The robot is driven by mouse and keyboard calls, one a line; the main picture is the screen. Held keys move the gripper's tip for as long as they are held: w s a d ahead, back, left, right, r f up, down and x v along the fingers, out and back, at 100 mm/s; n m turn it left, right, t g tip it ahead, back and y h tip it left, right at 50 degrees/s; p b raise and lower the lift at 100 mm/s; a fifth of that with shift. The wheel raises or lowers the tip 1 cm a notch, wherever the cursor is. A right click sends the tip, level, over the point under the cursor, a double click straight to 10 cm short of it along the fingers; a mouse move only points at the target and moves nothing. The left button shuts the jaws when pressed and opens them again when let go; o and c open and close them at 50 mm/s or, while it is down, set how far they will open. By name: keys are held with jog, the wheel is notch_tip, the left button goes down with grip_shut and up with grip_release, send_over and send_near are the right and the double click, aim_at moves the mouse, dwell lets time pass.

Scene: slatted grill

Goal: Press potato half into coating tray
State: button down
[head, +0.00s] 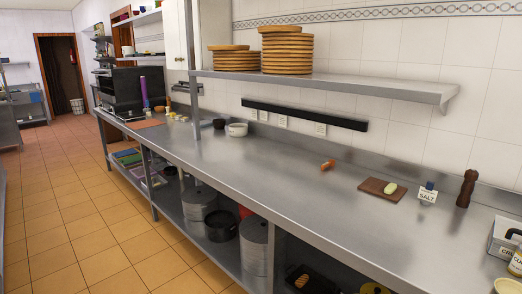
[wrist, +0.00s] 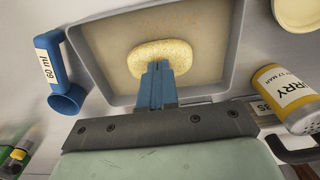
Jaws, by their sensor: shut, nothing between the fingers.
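A pale potato half (wrist: 170,50), speckled with orange crumbs, lies in the coating tray (wrist: 226,75) in the wrist view. The tray is grey with raised walls and a thin layer of crumbs on its floor. My gripper (wrist: 157,68) has blue fingers held together over the near edge of the potato half, with nothing between them. They look to be at or on it; contact is hard to judge. In the head view the tray (head: 502,240) is at the right edge, and another pale potato half (head: 390,188) lies on a brown board (head: 371,186).
A blue 60 ml scoop (wrist: 60,75) lies left of the tray. A curry jar (wrist: 285,98) and a pale bowl (wrist: 297,12) are to its right. A salt shaker (head: 428,191) and pepper mill (head: 467,188) stand near the board. The middle counter is largely clear.

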jog(key=shift+r, duration=2.35)
